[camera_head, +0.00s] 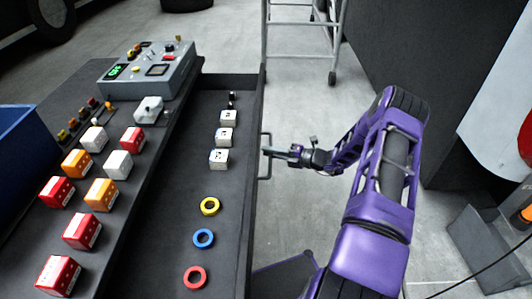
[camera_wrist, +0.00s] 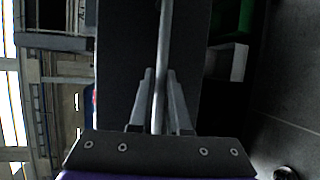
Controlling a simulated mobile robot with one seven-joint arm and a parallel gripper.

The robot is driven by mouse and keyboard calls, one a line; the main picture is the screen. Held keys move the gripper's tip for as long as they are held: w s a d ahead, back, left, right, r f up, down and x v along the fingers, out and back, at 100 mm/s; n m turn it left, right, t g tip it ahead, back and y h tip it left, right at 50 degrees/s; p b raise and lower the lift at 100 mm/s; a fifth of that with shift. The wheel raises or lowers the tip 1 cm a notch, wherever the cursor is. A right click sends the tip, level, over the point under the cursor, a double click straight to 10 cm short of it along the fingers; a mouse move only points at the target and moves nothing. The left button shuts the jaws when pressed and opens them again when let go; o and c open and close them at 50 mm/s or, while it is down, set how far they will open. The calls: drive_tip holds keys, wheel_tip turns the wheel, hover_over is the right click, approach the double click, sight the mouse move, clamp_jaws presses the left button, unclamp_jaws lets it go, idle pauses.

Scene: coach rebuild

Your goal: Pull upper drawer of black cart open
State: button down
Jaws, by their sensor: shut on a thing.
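The black cart (camera_head: 148,200) stands at the left in the head view. Its upper drawer (camera_head: 236,235) is pulled out to the right, with its inside open to view. The drawer's bar handle (camera_head: 266,176) is on its right-hand front face. My gripper (camera_head: 271,152) reaches it from the right and is shut on the bar. In the wrist view the handle (camera_wrist: 164,45) runs as a light rod between the two fingers (camera_wrist: 159,100), in front of the dark drawer front (camera_wrist: 125,60).
The drawer holds white blocks (camera_head: 224,136) and yellow, blue and red rings (camera_head: 203,239). Coloured boxes (camera_head: 82,231) and a grey control box (camera_head: 150,71) stand on the cart top. A wheeled ladder frame (camera_head: 300,24) stands behind. Some floor right of the drawer is clear.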

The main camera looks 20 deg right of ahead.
idle(0.3)
drive_tip(key=c, duration=0.9)
unclamp_jaws()
drive_tip(key=shift+d, duration=0.1)
drive_tip(key=v, duration=1.7)
drive_tip(key=shift+s+p, duration=0.15)
drive_tip(key=shift+p, duration=0.25)
drive_tip(key=shift+d, duration=0.1)
